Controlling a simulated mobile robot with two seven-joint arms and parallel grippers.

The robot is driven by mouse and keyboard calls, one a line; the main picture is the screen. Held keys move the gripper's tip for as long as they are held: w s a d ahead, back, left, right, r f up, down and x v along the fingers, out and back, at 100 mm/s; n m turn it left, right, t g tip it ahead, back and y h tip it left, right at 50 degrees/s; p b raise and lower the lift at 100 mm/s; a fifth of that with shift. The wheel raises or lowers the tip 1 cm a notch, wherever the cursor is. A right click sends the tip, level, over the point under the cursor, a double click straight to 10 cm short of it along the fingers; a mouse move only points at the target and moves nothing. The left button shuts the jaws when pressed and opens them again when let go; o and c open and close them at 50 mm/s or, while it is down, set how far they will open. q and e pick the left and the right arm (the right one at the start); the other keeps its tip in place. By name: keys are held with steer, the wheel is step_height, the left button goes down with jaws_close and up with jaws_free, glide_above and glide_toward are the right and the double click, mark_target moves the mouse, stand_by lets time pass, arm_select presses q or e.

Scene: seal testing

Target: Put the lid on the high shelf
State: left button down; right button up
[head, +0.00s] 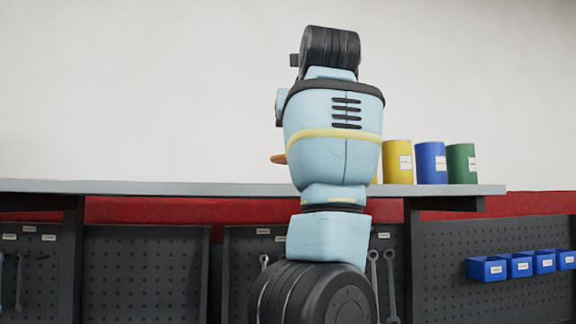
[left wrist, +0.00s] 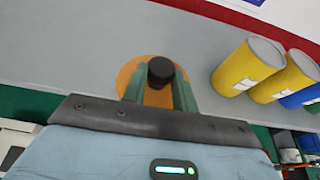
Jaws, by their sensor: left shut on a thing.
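The lid is an orange disc (left wrist: 135,72) with a black knob (left wrist: 160,70), seen in the left wrist view. My left gripper (left wrist: 160,86) is shut on the knob between its two fingers. In the head view only a small orange edge of the lid (head: 278,158) shows left of my arm, a little above the line of the shelf top. My arm hides the gripper there. The high shelf is a long grey board (head: 130,186), and it lies behind the lid in the left wrist view (left wrist: 60,50). My right gripper is not in view.
Yellow (head: 398,162), blue (head: 431,163) and green (head: 461,164) canisters stand on the shelf's right part. Another yellow one is partly hidden by my arm. The shelf's left part is bare. Small blue bins (head: 487,269) and wrenches hang on pegboards below.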

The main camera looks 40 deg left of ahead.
mark_target(295, 164)
arm_select(q)
steer(key=w+a, duration=0.1)
steer(key=a, duration=0.1)
steer(key=w+a, duration=0.1)
steer(key=w, duration=0.1)
steer(key=shift+a, duration=0.4)
steer(key=shift+x, duration=0.95)
steer(key=shift+w+f, duration=0.15)
steer(key=shift+f, duration=1.45)
steer(key=shift+d+f, duration=0.1)
steer(key=shift+f, duration=0.05)
steer(key=c, duration=1.1)
jaws_free()
steer(key=shift+d+r, duration=0.2)
steer(key=shift+d, duration=0.05)
steer(key=v, duration=1.1)
steer(key=shift+s+d, duration=0.15)
steer(key=shift+s, duration=0.1)
